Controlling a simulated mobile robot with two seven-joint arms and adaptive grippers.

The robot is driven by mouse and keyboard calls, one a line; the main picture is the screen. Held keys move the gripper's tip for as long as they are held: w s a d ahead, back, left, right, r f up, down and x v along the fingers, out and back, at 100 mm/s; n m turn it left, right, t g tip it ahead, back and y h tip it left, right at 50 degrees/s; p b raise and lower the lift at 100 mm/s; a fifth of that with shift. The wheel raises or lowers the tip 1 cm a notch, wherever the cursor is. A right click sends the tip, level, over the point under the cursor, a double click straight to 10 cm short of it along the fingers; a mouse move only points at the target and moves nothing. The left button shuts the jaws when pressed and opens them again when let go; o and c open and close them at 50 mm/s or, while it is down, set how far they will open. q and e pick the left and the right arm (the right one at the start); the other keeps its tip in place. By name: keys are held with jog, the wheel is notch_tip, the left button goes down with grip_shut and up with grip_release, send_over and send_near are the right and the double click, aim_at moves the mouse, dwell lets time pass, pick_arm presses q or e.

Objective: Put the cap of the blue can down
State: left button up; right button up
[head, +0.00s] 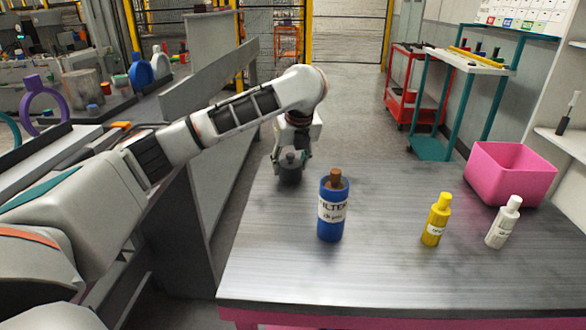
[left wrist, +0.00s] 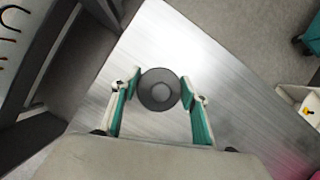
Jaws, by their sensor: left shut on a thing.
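The blue can (head: 331,222) stands upright on the grey table, with a label around it and a brown neck showing at its open top. My left gripper (head: 291,160) is over the back left corner of the table, behind and left of the can. It is shut on a dark grey round cap (left wrist: 160,90), which sits between both fingertips in the left wrist view. The cap (head: 290,162) is low over the table top; I cannot tell whether it touches. My right gripper is not in view.
A yellow bottle (head: 436,219) and a white bottle (head: 503,222) stand on the table (head: 390,275) to the right. A pink bin (head: 510,185) is at the right back. The table's left edge is close to the gripper; the middle back is clear.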

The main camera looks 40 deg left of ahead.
pick_arm(q)
jog(key=shift+f, duration=0.5)
jog(key=shift+c, duration=0.4)
jog(key=shift+r, duration=0.3)
jog(key=shift+c, duration=0.4)
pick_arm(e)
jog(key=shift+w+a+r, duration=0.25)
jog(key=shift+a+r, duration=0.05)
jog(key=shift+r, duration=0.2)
pick_arm(q)
jog(key=shift+f, duration=0.1)
jog(key=o, duration=1.2)
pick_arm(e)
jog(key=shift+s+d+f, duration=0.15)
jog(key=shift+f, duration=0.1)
